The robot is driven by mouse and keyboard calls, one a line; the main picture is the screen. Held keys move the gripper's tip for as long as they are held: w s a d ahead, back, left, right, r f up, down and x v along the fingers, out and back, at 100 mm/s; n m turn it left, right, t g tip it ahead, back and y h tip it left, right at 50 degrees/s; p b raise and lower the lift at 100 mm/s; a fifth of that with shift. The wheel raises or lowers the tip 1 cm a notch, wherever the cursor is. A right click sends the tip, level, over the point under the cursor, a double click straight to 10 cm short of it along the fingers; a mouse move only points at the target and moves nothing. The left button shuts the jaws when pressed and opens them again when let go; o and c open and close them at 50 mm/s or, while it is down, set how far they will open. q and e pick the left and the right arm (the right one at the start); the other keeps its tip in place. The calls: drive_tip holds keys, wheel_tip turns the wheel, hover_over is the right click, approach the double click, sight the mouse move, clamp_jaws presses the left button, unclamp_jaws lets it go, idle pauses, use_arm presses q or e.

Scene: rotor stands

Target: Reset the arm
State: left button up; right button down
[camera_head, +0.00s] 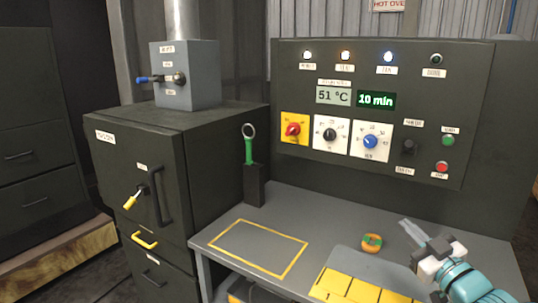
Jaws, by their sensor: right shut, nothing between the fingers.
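My right gripper (413,230) shows at the lower right, its teal and white arm coming in from the bottom right corner. Its fingers are together and hold nothing. It is above the right part of the grey bench (325,222). A small orange and green ring-shaped part (372,242) lies on the bench just left of the fingers, apart from them. My left gripper is not in this view.
A control panel (470,100) with knobs and displays stands behind the bench. A yellow-outlined rectangle (258,224) on the bench is empty. A green-handled tool (248,148) stands in a dark holder (254,186). A dark cabinet oven (120,165) is at left. A yellow-topped tray (350,286) is at the front.

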drive_tip(key=s+a+f+m+g, duration=0.2)
drive_tip(key=a+f+g, duration=0.15)
drive_tip(key=f, duration=0.75)
drive_tip(key=s+a+f+m+g, duration=0.15)
drive_tip(key=a+f, duration=0.35)
drive_tip(key=f, duration=0.5)
drive_tip(key=s+a+f+m+g, duration=0.25)
drive_tip(key=a+f, duration=0.25)
drive_tip(key=f, duration=0.6)
drive_tip(key=s+a+f+m+g+h, duration=0.1)
drive_tip(key=s+f+g, duration=0.4)
drive_tip(key=s, duration=0.7)
drive_tip(key=s+a+f+m+g, duration=0.2)
drive_tip(key=s+f+g, duration=0.4)
drive_tip(key=s+f, duration=0.4)
drive_tip(key=s+a, duration=0.1)
drive_tip(key=s, duration=0.2)
drive_tip(key=shift+s+a+h, duration=0.25)
drive_tip(key=shift+a+h, duration=0.1)
drive_tip(key=shift+h, duration=0.05)
